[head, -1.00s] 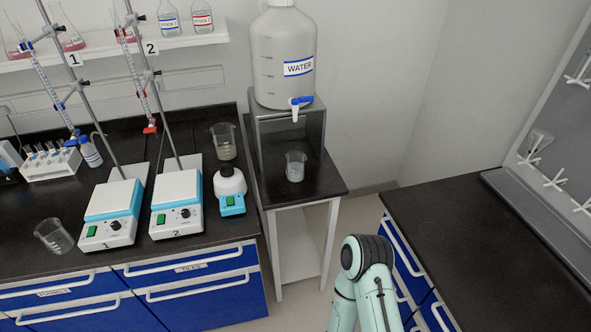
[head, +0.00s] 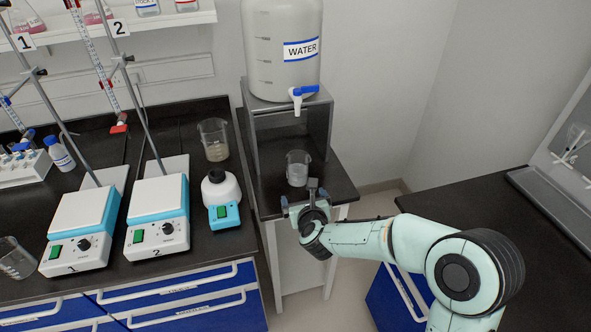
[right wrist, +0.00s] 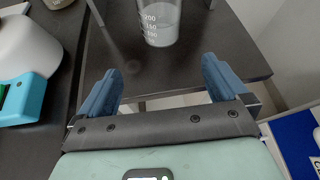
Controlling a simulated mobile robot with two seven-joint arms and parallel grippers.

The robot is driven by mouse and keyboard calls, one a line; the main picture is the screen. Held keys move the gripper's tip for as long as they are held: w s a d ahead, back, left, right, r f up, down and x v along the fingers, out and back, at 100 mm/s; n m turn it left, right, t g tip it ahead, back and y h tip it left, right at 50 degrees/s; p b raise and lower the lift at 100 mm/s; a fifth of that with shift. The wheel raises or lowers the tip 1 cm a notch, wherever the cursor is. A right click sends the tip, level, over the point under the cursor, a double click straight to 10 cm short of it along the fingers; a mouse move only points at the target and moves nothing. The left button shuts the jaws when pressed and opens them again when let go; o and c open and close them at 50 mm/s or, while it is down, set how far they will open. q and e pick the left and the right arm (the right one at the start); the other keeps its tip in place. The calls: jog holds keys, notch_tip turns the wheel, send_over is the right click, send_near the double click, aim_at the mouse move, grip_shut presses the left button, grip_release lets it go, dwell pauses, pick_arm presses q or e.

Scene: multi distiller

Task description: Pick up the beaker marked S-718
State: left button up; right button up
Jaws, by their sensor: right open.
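A clear glass beaker (head: 298,168) stands upright on the small dark stand below the water tap. It also shows at the top of the right wrist view (right wrist: 158,22), with white volume marks and some liquid. My right gripper (head: 307,198) is open and empty at the stand's front edge, just short of this beaker, its two blue fingers (right wrist: 160,72) spread to either side of its line. A second beaker (head: 214,140) stands at the back of the bench, and a third (head: 14,260) is at the far left. I cannot read S-718 on any. My left gripper is not in view.
A large water jug (head: 284,50) with a blue tap sits on a grey frame (head: 322,120) behind the beaker. A white and blue device (head: 222,195) is left of the stand. Two hotplates (head: 158,215) with burette stands fill the left bench.

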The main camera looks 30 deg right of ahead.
aim_at(301, 177)
jog(key=shift+w+d+r+m+h, duration=0.3)
jog(key=shift+w+d+r+m, duration=0.3)
jog(key=shift+w+r+m, duration=0.3)
jog(key=p+x, duration=0.1)
jog(key=x, duration=0.5)
jog(key=shift+w, duration=0.3)
jog(key=shift+p+x, duration=0.95)
jog(key=shift+x, duration=2.05)
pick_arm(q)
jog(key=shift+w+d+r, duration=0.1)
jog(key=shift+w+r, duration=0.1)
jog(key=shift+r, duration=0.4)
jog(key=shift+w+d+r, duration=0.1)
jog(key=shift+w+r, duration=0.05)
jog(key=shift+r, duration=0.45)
pick_arm(e)
jog(key=shift+w+a+r, duration=0.1)
jog(key=shift+a+r, duration=0.05)
jog(key=shift+c, duration=0.3)
jog(key=c, duration=1.3)
jog(key=shift+o, duration=0.2)
jog(key=shift+r, duration=0.2)
